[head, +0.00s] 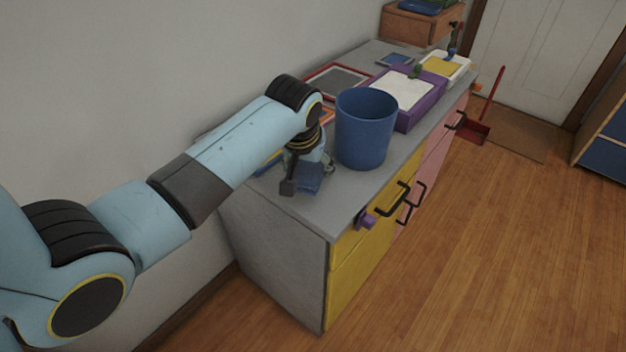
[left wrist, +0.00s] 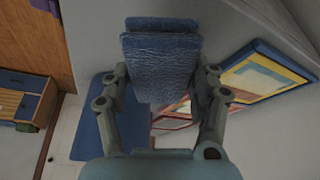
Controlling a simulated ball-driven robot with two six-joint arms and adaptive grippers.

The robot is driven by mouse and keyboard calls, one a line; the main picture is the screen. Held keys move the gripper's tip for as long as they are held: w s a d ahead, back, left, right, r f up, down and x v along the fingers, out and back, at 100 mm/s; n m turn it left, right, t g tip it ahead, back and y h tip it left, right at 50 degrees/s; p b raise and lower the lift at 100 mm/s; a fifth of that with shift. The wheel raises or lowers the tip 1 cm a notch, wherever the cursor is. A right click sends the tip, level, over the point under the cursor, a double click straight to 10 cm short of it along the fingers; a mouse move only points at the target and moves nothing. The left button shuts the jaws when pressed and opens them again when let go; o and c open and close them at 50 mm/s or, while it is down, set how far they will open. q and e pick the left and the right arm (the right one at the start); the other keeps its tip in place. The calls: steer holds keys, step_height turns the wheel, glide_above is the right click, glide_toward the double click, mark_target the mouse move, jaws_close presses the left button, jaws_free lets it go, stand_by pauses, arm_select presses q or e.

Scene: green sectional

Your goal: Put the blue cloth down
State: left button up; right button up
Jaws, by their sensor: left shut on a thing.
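The blue cloth (head: 311,178) shows in the head view at my left gripper (head: 308,170), above the near end of the grey counter top (head: 349,197). In the left wrist view the cloth (left wrist: 160,65) is a folded, textured blue piece between the two fingers of my left gripper (left wrist: 162,85), which is shut on it. Whether the cloth touches the counter I cannot tell. The gripper is partly hidden by its own wrist in the head view. My right gripper is in neither view.
A blue bin (head: 364,135) stands on the counter just right of the gripper. A blue-and-yellow framed piece (left wrist: 268,75) lies on the other side. Farther back are a purple tray (head: 428,100) and a red-framed panel (head: 338,82). Black handles (head: 391,197) jut from the front.

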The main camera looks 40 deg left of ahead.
arm_select(q)
steer(key=shift+f, duration=0.5)
step_height(320, 180, down, 3)
steer(key=shift+f+b, duration=0.2)
steer(key=shift+b, duration=0.1)
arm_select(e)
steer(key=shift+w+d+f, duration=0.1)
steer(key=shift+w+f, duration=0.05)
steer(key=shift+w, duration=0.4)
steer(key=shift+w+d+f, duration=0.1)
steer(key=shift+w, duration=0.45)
arm_select(q)
steer(key=shift+f, duration=0.1)
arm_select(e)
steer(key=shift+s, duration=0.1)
arm_select(q)
steer(key=shift+f, duration=0.15)
steer(key=o, duration=0.9)
steer(key=shift+c, duration=0.2)
steer(key=shift+o, duration=1)
steer(key=shift+f, duration=0.1)
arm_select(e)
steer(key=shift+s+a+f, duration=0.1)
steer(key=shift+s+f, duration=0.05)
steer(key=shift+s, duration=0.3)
